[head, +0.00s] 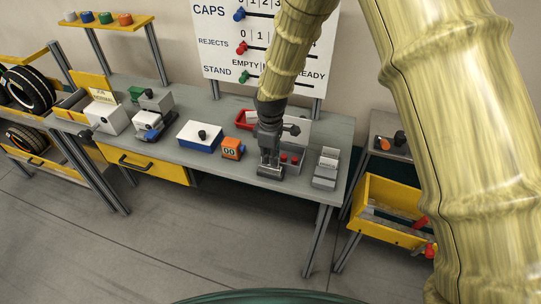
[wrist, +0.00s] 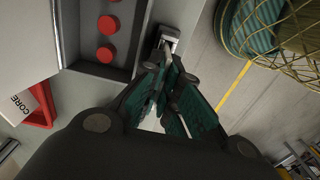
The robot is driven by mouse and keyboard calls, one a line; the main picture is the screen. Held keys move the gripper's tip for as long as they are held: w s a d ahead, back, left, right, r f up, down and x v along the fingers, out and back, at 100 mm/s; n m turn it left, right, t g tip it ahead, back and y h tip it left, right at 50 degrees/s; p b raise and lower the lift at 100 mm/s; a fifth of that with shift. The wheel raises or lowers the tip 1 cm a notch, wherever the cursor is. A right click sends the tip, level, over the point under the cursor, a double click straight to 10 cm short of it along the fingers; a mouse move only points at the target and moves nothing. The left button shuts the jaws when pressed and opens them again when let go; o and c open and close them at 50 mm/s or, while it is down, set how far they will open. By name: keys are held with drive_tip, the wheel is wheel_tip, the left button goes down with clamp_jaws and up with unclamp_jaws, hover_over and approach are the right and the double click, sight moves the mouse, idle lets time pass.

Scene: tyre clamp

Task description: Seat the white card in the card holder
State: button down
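My gripper (head: 269,168) is low over the front right of the workbench, beside a dark grey box with red round pieces. In the wrist view its teal-padded fingers (wrist: 174,90) point toward a small metallic block (wrist: 168,38); I cannot tell whether they touch or hold it. A white card lettered "CORE" (wrist: 18,103) lies in a red tray, away from the fingers. A small grey stand with a white lettered face (head: 328,168), which looks like the card holder, is to the right of my gripper. A pale patch shows between the fingers, unclear what.
The red tray (head: 244,119) is behind my gripper. The box with red pieces (wrist: 108,38) is close beside it. An orange "00" counter (head: 232,148) and a white-and-blue box (head: 200,136) stand to the left. The bench's front edge is close.

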drive_tip(key=shift+f, duration=0.25)
drive_tip(key=shift+f, duration=0.15)
drive_tip(key=c, duration=1.6)
unclamp_jaws()
drive_tip(key=shift+c, duration=0.2)
wheel_tip(320, 180, up, 12)
drive_tip(key=b, duration=0.3)
